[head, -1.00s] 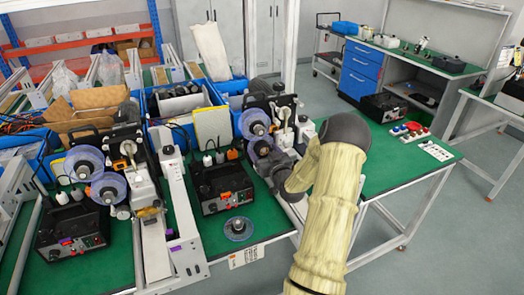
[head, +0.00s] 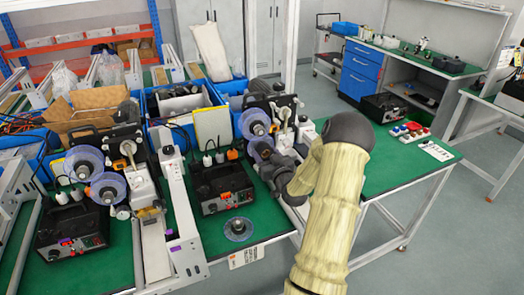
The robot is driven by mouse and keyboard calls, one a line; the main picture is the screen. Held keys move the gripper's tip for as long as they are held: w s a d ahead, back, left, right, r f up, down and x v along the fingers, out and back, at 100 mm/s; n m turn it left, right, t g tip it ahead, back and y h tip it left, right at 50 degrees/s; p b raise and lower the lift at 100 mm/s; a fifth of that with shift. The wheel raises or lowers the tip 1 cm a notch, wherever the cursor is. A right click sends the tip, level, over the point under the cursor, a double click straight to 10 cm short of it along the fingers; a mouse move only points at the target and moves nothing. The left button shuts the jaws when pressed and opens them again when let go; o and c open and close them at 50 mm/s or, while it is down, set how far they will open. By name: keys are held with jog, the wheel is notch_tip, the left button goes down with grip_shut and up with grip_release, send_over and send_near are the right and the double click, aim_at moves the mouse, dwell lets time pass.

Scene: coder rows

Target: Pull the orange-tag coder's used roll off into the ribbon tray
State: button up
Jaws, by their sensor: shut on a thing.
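The orange-tag coder (head: 272,105) is the right-hand one, a dark back plate with spools. Its control box (head: 222,190) carries an orange tag. A translucent bluish disc (head: 254,124) is on its upper spool. My gripper (head: 263,152) is dark and at the lower spool, reached from the right. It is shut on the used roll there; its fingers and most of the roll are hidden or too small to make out. A dark-cored round piece with a bluish rim (head: 238,229) lies flat in front of the box. I cannot pick out the ribbon tray for certain.
A white rail (head: 180,215) runs between the stations. Blue bins are behind. The green bench (head: 385,175) at right is mostly clear.

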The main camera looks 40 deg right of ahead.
jog(key=shift+s+a, duration=0.15)
jog(key=shift+s, duration=0.45)
jog(key=shift+s+a, duration=0.15)
jog(key=shift+s, duration=0.55)
jog(key=shift+s+b, duration=0.3)
jog(key=shift+s+a, duration=0.15)
jog(key=shift+s, duration=0.15)
jog(key=shift+s, duration=0.15)
jog(key=shift+b+v, duration=0.35)
jog(key=shift+v, duration=1.05)
